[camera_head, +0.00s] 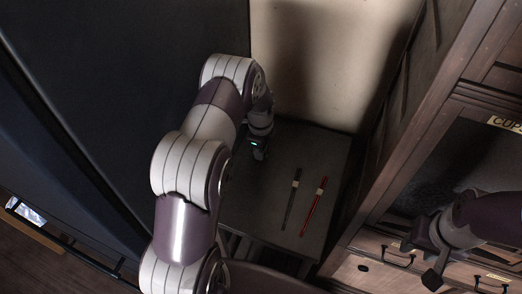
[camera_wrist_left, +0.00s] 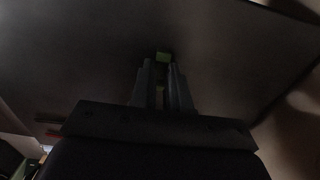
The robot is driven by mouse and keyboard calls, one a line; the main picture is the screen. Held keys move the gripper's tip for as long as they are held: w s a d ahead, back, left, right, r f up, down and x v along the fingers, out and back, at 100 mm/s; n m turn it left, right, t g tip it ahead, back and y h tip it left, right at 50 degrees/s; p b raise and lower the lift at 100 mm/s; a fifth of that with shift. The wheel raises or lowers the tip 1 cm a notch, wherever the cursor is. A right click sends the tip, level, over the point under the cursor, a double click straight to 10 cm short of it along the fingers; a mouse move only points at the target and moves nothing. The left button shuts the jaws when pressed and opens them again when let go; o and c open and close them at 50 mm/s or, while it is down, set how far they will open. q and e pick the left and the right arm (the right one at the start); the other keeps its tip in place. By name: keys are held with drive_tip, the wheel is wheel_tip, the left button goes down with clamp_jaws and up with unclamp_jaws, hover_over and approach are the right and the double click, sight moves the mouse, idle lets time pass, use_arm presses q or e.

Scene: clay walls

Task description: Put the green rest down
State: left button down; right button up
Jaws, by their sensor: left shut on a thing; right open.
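The green rest (camera_wrist_left: 162,57) is a small block at the fingertips of my left gripper (camera_wrist_left: 161,72), which is shut on it. In the head view my left gripper (camera_head: 260,154) points down over the far left part of the dark table (camera_head: 262,200). The rest cannot be made out in that view. Whether the rest touches the tabletop is not clear in the dark left wrist view. My right gripper (camera_head: 422,258) is open and empty at the right, in front of the wooden cabinet.
A dark stick with a pale band (camera_head: 291,200) and a red stick (camera_head: 314,206) lie side by side on the table, right of my left gripper. A wooden cabinet with drawers (camera_head: 385,258) stands at the right. A large dark panel (camera_head: 110,110) is at the left.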

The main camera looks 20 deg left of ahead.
use_arm(q)
drive_tip(key=c, duration=1.1)
unclamp_jaws()
drive_tip(key=shift+f, duration=0.15)
drive_tip(key=shift+r, duration=0.4)
wheel_tip(320, 180, up, 12)
drive_tip(key=p, duration=0.2)
drive_tip(key=s+d+r+n, duration=0.3)
drive_tip(key=s+d+n, duration=0.1)
drive_tip(key=s+n, duration=0.4)
drive_tip(key=s+d+r+n+t, duration=0.1)
drive_tip(key=s+d+r+n, duration=0.2)
drive_tip(key=s+n, duration=0.6)
drive_tip(key=s+d, duration=0.1)
drive_tip(key=s, duration=0.2)
drive_tip(key=shift+s, duration=0.2)
